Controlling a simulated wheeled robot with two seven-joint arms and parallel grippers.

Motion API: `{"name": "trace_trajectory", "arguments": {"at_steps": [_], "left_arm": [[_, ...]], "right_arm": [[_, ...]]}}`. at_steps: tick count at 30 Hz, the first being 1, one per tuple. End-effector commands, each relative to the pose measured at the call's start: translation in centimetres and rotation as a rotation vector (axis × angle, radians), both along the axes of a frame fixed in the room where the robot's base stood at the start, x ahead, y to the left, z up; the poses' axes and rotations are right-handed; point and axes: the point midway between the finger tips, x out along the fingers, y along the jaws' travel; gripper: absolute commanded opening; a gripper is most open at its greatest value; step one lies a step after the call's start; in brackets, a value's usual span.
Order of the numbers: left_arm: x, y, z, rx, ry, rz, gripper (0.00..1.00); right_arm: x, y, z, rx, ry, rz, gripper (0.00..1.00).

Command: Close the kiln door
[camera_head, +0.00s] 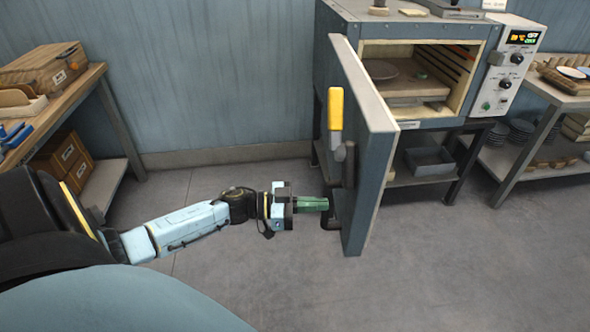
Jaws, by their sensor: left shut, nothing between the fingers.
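The kiln (335,18) stands on a dark stand at the upper right, its chamber (412,70) open to view with a plate on a shelf inside. Its grey-blue kiln door (370,160) is swung wide open toward me, hinged at the kiln's left side. A yellow grip (336,108) and a dark handle (348,165) are on the door's left-facing side. My left gripper (326,204) is shut and empty, its green fingers pointing right at the lower part of the dark handle. I cannot tell if they touch it. My right gripper is not in view.
A control panel (508,65) is on the kiln's right side. A wooden bench (75,95) with boxes stands at left, and a shelf table (560,95) with dishes at right. A grey bin (430,161) sits under the kiln. The floor around the door is clear.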

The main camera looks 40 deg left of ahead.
Motion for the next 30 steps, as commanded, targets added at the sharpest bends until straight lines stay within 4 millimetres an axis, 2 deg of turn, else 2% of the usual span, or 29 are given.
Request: {"name": "trace_trajectory", "arguments": {"at_steps": [3,9,30], "left_arm": [[1.6,-1.7,0.1,-0.001,-0.003,0.000,0.00],[3.2,-3.3,0.0,0.000,0.000,0.002,0.00],[4.0,-4.2,0.0,0.000,0.000,0.013,0.00]], "right_arm": [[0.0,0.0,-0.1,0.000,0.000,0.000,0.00],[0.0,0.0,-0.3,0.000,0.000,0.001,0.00],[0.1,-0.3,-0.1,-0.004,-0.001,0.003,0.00]]}}
